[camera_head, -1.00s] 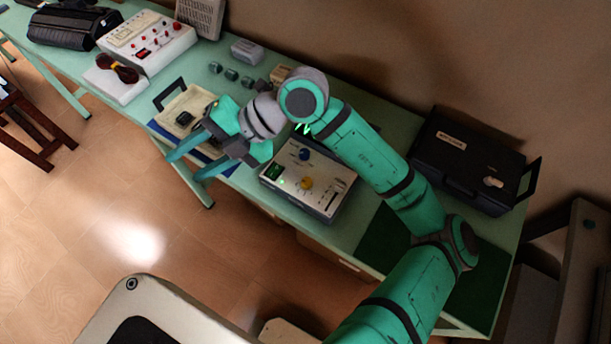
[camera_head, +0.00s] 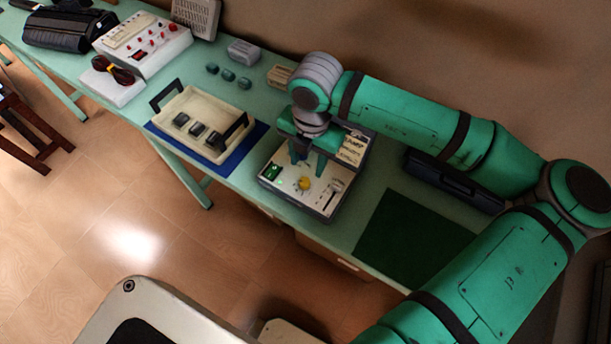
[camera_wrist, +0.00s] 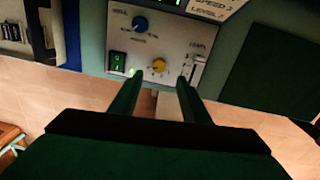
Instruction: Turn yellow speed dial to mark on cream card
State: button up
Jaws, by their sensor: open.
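The yellow speed dial (camera_head: 304,184) sits on the light front panel of a control box (camera_head: 326,206). It also shows in the wrist view (camera_wrist: 159,65), just beyond and between the fingertips. My gripper (camera_head: 307,168) is open and points down over the panel, apart from the dial as far as I can tell; its two fingers (camera_wrist: 158,78) also show in the wrist view. The cream card (camera_head: 353,148) stands at the back right of the box. Its lettering shows partly in the wrist view (camera_wrist: 212,8), cut off by the top edge, and its mark is too small to read.
The panel also carries a blue knob (camera_wrist: 140,24), a green-lit switch (camera_wrist: 117,61) and a slider (camera_wrist: 198,66). A cream tray (camera_head: 181,105) with dark blocks stands left of the box. A dark green mat (camera_head: 410,240) lies clear at right. A black case (camera_head: 455,183) is behind.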

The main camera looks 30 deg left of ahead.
aim_at(305, 180)
jog(key=f, duration=0.8)
jog(key=shift+a+f, duration=0.25)
jog(key=shift+f, duration=0.05)
jog(key=c, duration=1)
jog(key=shift+c, duration=0.2)
jog(key=n, duration=0.4)
jog(key=shift+a+n, duration=0.1)
jog(key=shift+n, duration=1.7)
